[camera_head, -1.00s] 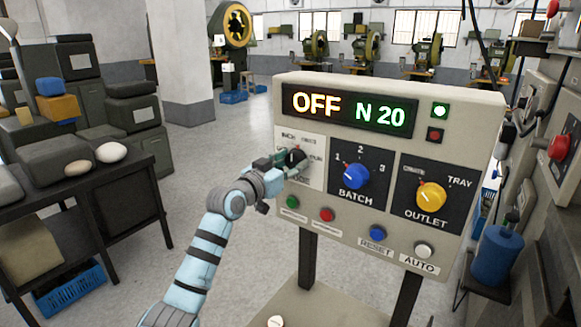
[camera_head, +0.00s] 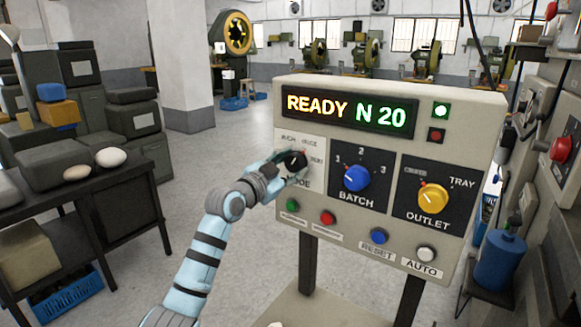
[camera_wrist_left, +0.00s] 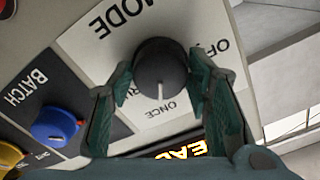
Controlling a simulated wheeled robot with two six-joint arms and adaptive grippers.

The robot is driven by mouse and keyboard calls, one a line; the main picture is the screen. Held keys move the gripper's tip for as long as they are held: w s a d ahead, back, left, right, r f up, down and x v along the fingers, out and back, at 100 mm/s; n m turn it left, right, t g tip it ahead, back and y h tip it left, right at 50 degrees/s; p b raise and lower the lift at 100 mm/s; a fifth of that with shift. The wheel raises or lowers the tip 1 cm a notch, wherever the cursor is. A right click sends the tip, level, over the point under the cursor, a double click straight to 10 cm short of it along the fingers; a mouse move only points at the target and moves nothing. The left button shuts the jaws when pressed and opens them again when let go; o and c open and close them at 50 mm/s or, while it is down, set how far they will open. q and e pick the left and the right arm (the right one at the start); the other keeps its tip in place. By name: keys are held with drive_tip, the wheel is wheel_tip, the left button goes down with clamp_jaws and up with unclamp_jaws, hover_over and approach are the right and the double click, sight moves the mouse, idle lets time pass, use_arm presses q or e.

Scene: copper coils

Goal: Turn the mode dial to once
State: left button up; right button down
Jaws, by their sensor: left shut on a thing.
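The black mode dial (camera_head: 296,160) is on the white MODE plate at the panel's upper left. My left gripper (camera_head: 288,164) is at the dial. In the left wrist view the teal fingers of the gripper (camera_wrist_left: 165,90) are on both sides of the dark round dial (camera_wrist_left: 160,65), shut on it. The dial's white pointer line points at or close to the ONCE label (camera_wrist_left: 170,108). The display (camera_head: 350,112) reads READY N 20. My right gripper is not in view.
The blue batch dial (camera_head: 357,178) and yellow outlet dial (camera_head: 432,197) are to the right. Below are green (camera_head: 292,205), red (camera_head: 327,217), blue reset (camera_head: 379,236) and white auto (camera_head: 426,252) buttons. A dark table (camera_head: 75,200) stands at left.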

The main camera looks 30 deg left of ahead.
use_arm(q)
drive_tip(key=shift+f, duration=0.15)
drive_tip(key=o, duration=1.2)
drive_tip(key=s, duration=0.4)
drive_tip(key=s+a, duration=0.1)
drive_tip(key=s, duration=0.6)
drive_tip(key=shift+s+a, duration=0.35)
drive_tip(key=shift+s, duration=0.05)
